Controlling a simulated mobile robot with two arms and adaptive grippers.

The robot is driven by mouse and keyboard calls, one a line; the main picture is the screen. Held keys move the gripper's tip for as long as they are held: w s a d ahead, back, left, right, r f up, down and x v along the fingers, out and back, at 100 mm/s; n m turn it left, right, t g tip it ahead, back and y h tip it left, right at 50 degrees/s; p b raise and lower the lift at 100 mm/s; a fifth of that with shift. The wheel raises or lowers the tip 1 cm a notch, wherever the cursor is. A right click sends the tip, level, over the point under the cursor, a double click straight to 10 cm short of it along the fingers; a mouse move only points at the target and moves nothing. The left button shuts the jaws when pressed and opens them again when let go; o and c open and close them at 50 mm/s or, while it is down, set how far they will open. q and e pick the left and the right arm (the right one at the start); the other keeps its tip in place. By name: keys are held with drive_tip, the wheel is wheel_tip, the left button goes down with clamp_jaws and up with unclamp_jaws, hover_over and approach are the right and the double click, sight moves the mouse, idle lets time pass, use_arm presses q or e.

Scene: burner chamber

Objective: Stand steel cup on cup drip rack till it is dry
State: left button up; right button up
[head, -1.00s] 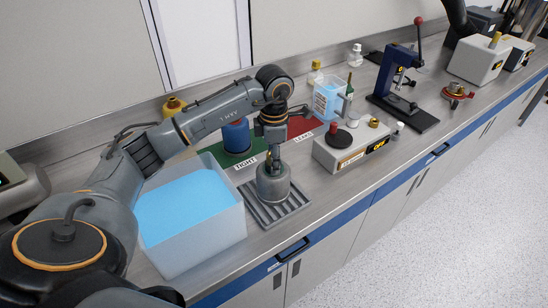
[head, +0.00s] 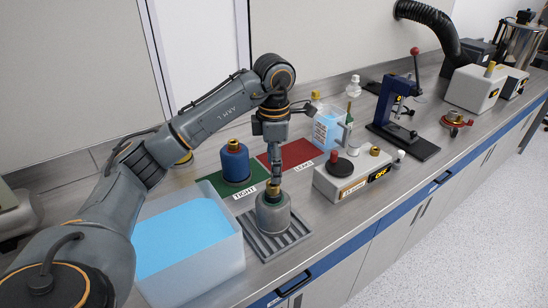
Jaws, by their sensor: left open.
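The steel cup (head: 273,216) is a grey metal vessel with a brass-coloured part at its top. It stands upright on the slatted drip rack (head: 265,246) at the front of the bench. My left gripper (head: 275,178) is open and points down just above the brass-coloured top. Its fingertips are close to that top, and I cannot tell whether they touch it. The cup rests on the rack's bars. My right gripper is not in view.
A water-filled tub (head: 232,262) stands left of the rack. Behind are a blue canister (head: 235,163) on the green TIGHT mat (head: 213,194) and the red LEAKS mat (head: 288,153). A grey control box (head: 340,182) stands to the right, with a blue press (head: 396,100) beyond.

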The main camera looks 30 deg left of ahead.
use_arm(q)
drive_tip(key=shift+r, duration=2.15)
idle(5.8)
